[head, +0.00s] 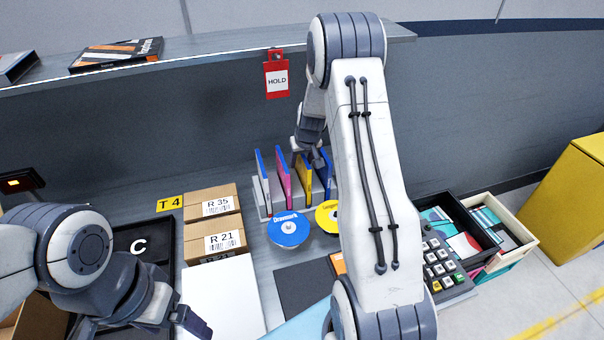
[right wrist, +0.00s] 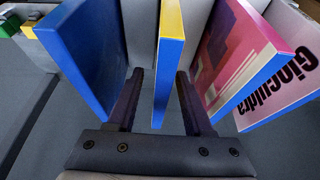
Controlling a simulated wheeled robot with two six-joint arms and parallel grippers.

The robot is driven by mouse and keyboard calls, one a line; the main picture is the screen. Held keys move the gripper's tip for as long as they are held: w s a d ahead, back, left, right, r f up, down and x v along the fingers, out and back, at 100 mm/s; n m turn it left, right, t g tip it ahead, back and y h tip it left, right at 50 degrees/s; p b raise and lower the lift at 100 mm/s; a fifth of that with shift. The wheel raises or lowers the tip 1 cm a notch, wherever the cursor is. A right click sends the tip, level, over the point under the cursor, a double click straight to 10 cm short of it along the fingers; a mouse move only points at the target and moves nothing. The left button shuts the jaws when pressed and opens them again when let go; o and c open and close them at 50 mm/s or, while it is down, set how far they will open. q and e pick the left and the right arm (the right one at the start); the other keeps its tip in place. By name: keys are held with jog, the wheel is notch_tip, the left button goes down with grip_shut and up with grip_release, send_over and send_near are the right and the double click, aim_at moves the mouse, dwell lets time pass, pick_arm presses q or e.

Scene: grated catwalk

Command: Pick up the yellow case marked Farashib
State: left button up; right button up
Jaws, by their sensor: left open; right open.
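The yellow case (head: 304,180) stands upright in a grey rack (head: 262,205) on the desk, between a pink case (head: 282,178) and a blue one (head: 327,172). I cannot read a name on it. My right gripper (head: 306,150) is over the rack at the yellow case. In the right wrist view, the yellow case (right wrist: 169,70) shows its narrow edge between the open fingers of my right gripper (right wrist: 157,95), which are one on each side. I cannot tell whether they touch it. My left gripper (head: 185,322) is open and empty at the lower left, partly cut off.
In the right wrist view, a blue case (right wrist: 85,60) and a pink case (right wrist: 235,55) flank the fingers closely. Cartons (head: 212,243), a black tray (head: 128,222) and a keypad (head: 443,265) are around. A red HOLD tag (head: 277,80) hangs above.

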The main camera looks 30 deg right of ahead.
jog(key=shift+f+b, duration=0.3)
jog(key=shift+b, duration=0.1)
dwell(0.4)
grip_shut()
dwell(1.5)
